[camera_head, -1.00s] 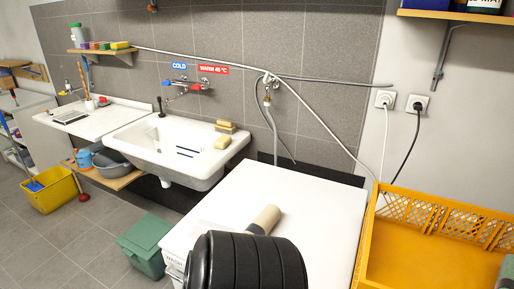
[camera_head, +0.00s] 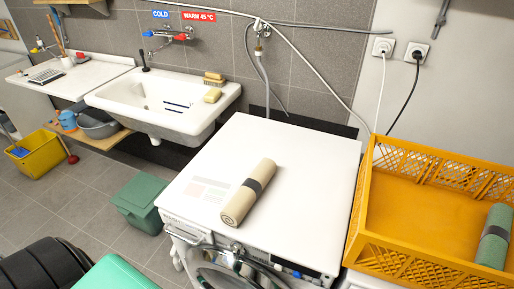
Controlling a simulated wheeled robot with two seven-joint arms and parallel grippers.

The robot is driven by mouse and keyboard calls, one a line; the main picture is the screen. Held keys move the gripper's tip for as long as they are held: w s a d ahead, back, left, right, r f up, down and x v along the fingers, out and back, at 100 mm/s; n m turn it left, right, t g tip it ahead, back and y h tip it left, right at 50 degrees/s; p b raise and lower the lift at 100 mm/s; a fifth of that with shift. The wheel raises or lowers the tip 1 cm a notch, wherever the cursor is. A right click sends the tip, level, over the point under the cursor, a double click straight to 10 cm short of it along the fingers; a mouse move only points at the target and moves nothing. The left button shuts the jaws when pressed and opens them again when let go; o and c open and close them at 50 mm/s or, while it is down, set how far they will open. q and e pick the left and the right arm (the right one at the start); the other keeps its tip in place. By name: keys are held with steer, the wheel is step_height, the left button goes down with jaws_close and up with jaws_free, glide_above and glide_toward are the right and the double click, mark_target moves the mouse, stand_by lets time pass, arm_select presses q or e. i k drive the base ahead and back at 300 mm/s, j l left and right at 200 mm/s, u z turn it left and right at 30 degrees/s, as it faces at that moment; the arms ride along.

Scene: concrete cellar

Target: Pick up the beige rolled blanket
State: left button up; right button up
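The beige rolled blanket (camera_head: 248,193) lies on the white top of the washing machine (camera_head: 300,160). It has a dark band around its middle. It lies at a slant, with its spiral end facing the front left edge of the machine. It is fully uncovered in the head view, and nothing touches it except the machine's top. Neither of my grippers is in view, so I cannot see their state.
An orange crate (camera_head: 374,245) stands right of the machine with a green roll (camera_head: 495,236) inside. A green bin (camera_head: 140,203) stands on the floor at left. A white sink (camera_head: 165,105) is behind. A green rounded surface (camera_head: 112,274) shows at the bottom edge.

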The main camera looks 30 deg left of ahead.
mark_target(237, 209)
steer(key=u, duration=1)
